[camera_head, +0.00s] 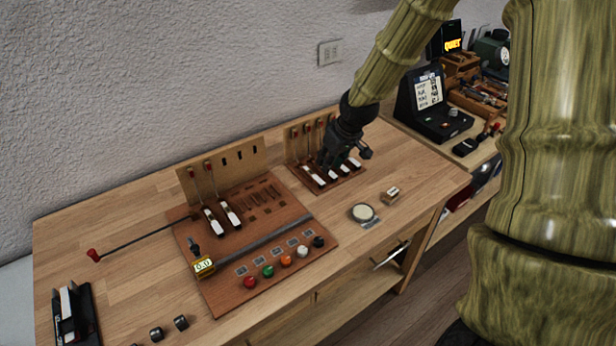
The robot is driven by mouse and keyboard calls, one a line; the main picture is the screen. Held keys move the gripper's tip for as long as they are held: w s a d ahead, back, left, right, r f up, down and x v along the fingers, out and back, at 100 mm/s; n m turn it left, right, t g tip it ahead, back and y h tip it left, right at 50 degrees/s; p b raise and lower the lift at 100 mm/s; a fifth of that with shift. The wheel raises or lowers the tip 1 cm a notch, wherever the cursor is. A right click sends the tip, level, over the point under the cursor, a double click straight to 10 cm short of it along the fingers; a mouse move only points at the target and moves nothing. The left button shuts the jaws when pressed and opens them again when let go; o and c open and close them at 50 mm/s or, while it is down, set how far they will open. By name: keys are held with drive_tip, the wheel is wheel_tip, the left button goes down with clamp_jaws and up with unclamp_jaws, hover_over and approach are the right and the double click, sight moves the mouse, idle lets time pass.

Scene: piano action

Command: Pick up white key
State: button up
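Several white keys sit in a row on a small wooden rack (293,160) at the back right of the table. One white key (318,180) is at the left end of the row, and another white key (354,162) is at the right end. My gripper (338,157) points down over this row, close to the middle keys, and partly covers them. I cannot tell whether its fingers touch a key or how far apart they are. Two more white keys, one of them the left one (209,221), lie on the larger brown board (226,288) at the left.
Red-tipped upright levers stand behind the keys. A round pale disc (362,212) and a small wooden block (390,196) lie right of the board. A black display stand (432,108) is at the right. Clear tabletop lies at the back left.

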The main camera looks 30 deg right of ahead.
sight(320, 181)
drive_tip(key=shift+p+x, duration=1.5)
drive_tip(key=shift+x, duration=3.95)
drive_tip(key=shift+s+d, duration=0.1)
clamp_jaws()
